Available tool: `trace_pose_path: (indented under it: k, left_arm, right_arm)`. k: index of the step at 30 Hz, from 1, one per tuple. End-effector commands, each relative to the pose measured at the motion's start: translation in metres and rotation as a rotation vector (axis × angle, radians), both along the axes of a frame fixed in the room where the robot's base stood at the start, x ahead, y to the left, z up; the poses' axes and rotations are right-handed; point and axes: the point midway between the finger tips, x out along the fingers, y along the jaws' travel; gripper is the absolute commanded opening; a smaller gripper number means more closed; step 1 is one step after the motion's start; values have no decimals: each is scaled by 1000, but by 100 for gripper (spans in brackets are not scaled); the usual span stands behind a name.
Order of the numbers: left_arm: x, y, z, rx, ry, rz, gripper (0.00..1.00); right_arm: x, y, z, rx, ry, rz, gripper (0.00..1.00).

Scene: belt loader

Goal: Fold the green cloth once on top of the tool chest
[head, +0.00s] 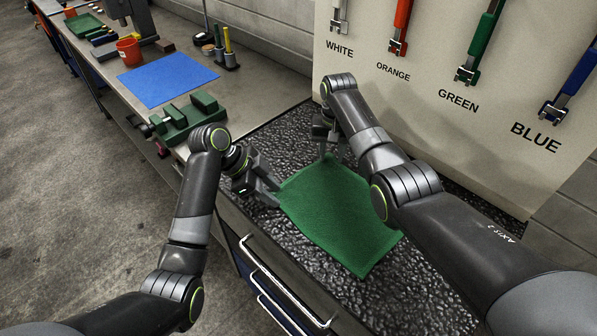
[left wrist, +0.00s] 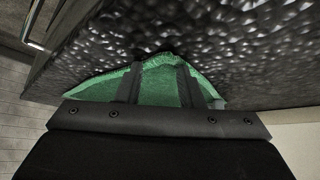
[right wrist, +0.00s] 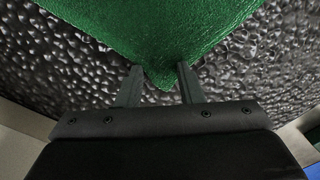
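The green cloth (head: 338,215) lies spread flat and unfolded on the black textured top of the tool chest (head: 300,128). My left gripper (head: 272,194) is at the cloth's left corner, low over the chest's front edge. In the left wrist view its two fingers (left wrist: 158,85) are apart, with cloth (left wrist: 155,75) showing between and beside them. My right gripper (head: 333,158) is at the cloth's far corner. In the right wrist view its fingers (right wrist: 160,80) are apart, and the cloth corner (right wrist: 162,72) lies between them. I cannot tell whether either gripper touches the cloth.
A panel (head: 450,120) with hanging tools labelled white, orange, green and blue stands behind the chest. A workbench to the left holds a green vise (head: 190,115), a blue mat (head: 168,78) and a red cup (head: 129,50). Drawer handles (head: 285,280) line the chest's front.

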Motion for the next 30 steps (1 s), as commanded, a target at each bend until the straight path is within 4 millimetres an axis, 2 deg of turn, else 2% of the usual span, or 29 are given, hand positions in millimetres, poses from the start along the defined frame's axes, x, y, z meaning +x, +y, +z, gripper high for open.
trace_pose_path:
  k: [15,30]
  left_arm:
    - [-1,1,-3,4,7,0,0]
    - [-2,2,-3,5,9,0,0]
  right_arm:
    - [0,-2,-2,-3,2,-2,0]
    - [0,-2,-2,-4,2,-3,0]
